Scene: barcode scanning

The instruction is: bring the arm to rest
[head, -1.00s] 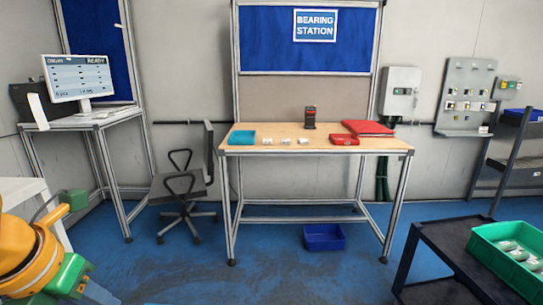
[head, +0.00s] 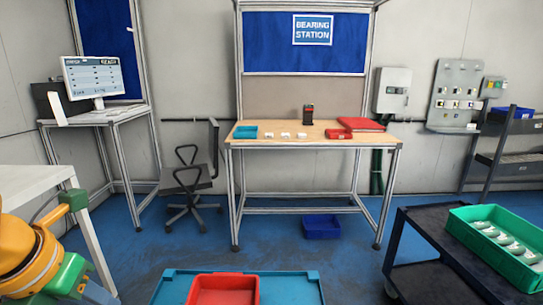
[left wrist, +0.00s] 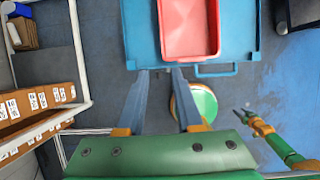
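My left arm, orange and green, comes in at the lower left of the head view; its gripper is mostly cut off there. In the left wrist view my left gripper (left wrist: 159,85) has its two grey-blue fingers apart, with nothing between them. Past its tips lies a blue platform (left wrist: 140,35) with a red bin (left wrist: 188,28) on it. An orange and green arm part (left wrist: 265,127) with dark tips shows at the right of that view, perhaps my right gripper; its finger state is unclear. My right arm is not in the head view.
The red bin (head: 223,288) on the blue platform (head: 172,290) stands close in front. A wooden-topped workbench (head: 310,141) is farther back. A dark cart (head: 420,225) with a green crate (head: 462,229) stands right, a white table (head: 30,183) left. Blue floor between is mostly clear.

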